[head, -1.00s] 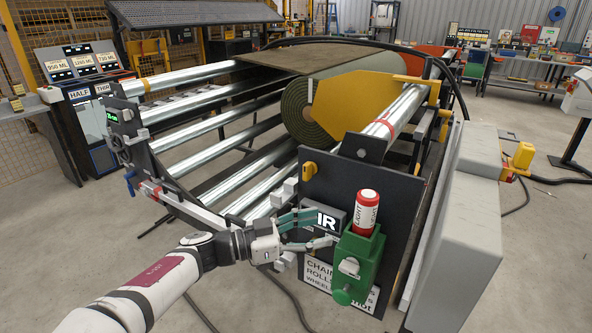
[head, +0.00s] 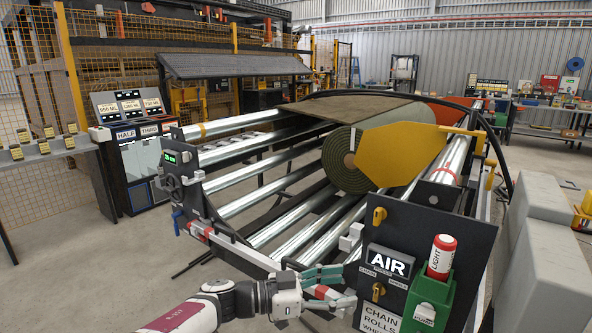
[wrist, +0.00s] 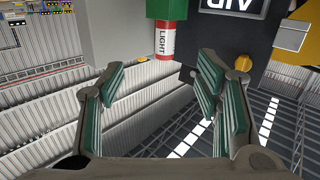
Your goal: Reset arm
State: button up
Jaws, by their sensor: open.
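My gripper (head: 328,288) is in the lower middle of the head view, at the end of my white arm, in front of the turf machine's lower left front. Its green-padded fingers are apart with nothing between them. It also shows in the wrist view (wrist: 163,90), open and empty. The black panel (head: 440,243) with the AIR sign (head: 388,262) stands to its right. The red-and-white LIGHT cylinder (head: 441,257) sits upright in the green holder (head: 432,296) on that panel; in the wrist view the cylinder (wrist: 166,40) appears upside down beyond the fingers.
The turf roll (head: 349,160) lies on steel rollers (head: 262,167) behind the gripper, beside a yellow plate (head: 398,152). A grey box (head: 540,235) is at right. A HALF/THIRD button console (head: 135,140) stands at left. The floor at lower left (head: 80,270) is clear.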

jog(key=s+d+n+g+y+p, duration=0.35)
jog(key=s+d+g+y, duration=0.35)
jog(key=s+d+y, duration=0.35)
jog(key=s+r+n+t+y+p, duration=0.3)
jog(key=s+r+n+t+y, duration=0.3)
jog(key=s+r+n, duration=0.5)
jog(key=s+r+t, duration=0.1)
jog(key=s+r, duration=0.6)
jog(key=r, duration=0.2)
jog(key=shift+s+r+n+t, duration=0.3)
jog(key=shift+r+n, duration=0.05)
jog(key=shift+d+y, duration=0.15)
jog(key=shift+y, duration=0.1)
